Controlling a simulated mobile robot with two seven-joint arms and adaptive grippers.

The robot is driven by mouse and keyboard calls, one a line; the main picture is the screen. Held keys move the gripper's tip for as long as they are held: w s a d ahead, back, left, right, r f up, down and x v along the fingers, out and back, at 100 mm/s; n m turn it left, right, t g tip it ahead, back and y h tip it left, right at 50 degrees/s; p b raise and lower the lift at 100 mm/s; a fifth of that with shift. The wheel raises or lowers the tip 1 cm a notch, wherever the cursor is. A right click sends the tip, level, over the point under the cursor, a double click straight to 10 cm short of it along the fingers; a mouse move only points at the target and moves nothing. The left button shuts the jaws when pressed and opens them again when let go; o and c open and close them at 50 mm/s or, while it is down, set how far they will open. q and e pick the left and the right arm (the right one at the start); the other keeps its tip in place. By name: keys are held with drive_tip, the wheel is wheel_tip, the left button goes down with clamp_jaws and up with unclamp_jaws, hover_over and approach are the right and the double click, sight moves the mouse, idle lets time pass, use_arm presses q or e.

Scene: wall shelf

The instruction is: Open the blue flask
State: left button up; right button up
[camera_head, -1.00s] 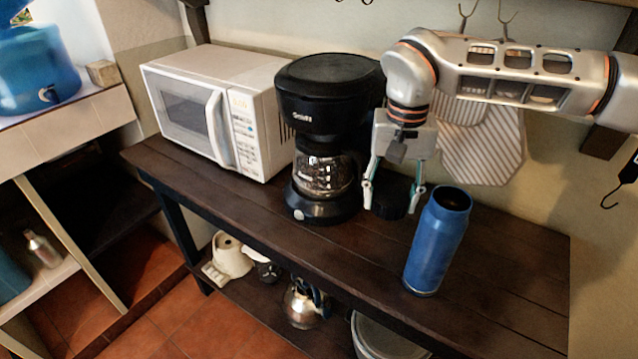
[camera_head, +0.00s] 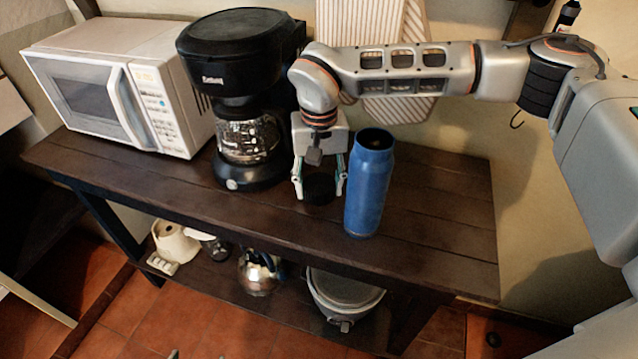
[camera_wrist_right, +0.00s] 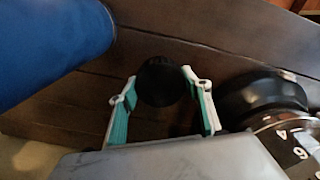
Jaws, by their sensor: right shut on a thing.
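The blue flask (camera_head: 369,188) stands upright on the dark wooden table, and its top shows a dark open mouth. It also shows at the upper left of the right wrist view (camera_wrist_right: 50,45). My right gripper (camera_head: 319,192) is to the left of the flask, pointing down, shut on a round black lid (camera_wrist_right: 161,82). The lid is low near the tabletop; I cannot tell if it touches the wood. Of my left gripper, at most small grey tips show at the bottom edge of the head view.
A black coffee maker (camera_head: 240,85) stands close to the left of my right gripper, with a white microwave (camera_head: 120,90) further left. Bare tabletop (camera_head: 440,200) lies right of the flask. A lower shelf holds a kettle (camera_head: 258,275) and a grey pot (camera_head: 343,296).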

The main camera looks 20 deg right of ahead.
drive_tip(key=shift+f, duration=0.1)
drive_tip(key=o, duration=1.2)
drive_tip(key=shift+o, duration=0.2)
